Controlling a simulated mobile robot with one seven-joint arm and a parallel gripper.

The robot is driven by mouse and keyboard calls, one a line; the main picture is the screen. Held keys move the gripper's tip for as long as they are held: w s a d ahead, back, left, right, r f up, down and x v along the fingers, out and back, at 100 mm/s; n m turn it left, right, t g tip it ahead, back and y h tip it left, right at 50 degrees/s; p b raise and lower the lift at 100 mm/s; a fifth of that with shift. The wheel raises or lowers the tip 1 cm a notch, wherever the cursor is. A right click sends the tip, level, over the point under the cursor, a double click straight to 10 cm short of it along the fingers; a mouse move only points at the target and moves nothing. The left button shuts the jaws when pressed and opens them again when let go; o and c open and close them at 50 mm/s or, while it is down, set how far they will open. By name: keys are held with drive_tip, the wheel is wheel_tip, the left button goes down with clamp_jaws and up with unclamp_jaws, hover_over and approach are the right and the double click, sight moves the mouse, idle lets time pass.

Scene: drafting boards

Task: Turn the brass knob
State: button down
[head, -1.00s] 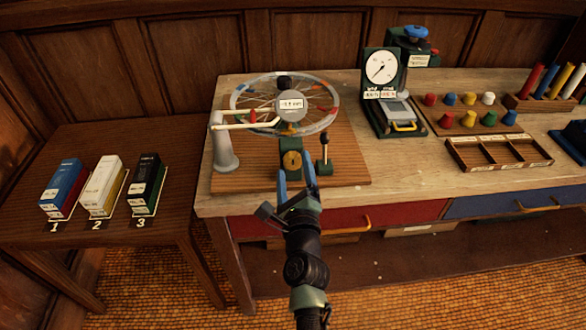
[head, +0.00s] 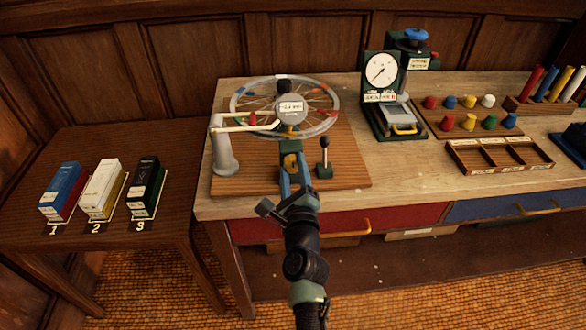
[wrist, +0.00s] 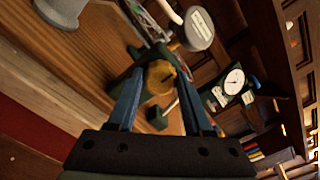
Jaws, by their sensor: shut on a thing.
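The brass knob (head: 289,162) sits low on the front of a dark green stand, below a spoked wheel (head: 247,95) on a wooden base. My gripper (head: 292,168) has its blue fingers on either side of the knob and is shut on it. In the wrist view the knob (wrist: 160,77) shows as a round yellow disc between the two fingertips. The fingers hide part of its sides in the head view.
A lever with a dark ball (head: 324,142) stands close to the right of the knob. A grey post (head: 224,150) with a pale arm is on the left. A dial gauge (head: 382,70) stands further right. Numbered boxes (head: 101,189) stand on the left side table.

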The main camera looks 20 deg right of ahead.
drive_tip(key=shift+n, duration=0.4)
drive_tip(key=n, duration=0.3)
drive_tip(key=shift+f+n+b, duration=0.1)
drive_tip(key=shift+n+b, duration=0.3)
drive_tip(key=n+b, duration=0.1)
drive_tip(key=n, duration=0.3)
drive_tip(key=shift+n, duration=0.3)
drive_tip(key=n+b, duration=0.1)
drive_tip(key=n, duration=0.3)
drive_tip(key=shift+f, duration=0.1)
drive_tip(key=n+b, duration=0.2)
drive_tip(key=n, duration=0.3)
drive_tip(key=shift+b, duration=0.3)
drive_tip(key=n+b, duration=0.2)
drive_tip(key=n, duration=0.2)
drive_tip(key=shift+f, duration=0.1)
drive_tip(key=n+b, duration=0.2)
drive_tip(key=n, duration=0.3)
drive_tip(key=n+b, duration=0.1)
drive_tip(key=n, duration=0.3)
drive_tip(key=shift+n+b, duration=0.3)
drive_tip(key=shift+b, duration=0.1)
drive_tip(key=shift+n+b, duration=0.35)
drive_tip(key=shift+n, duration=1.65)
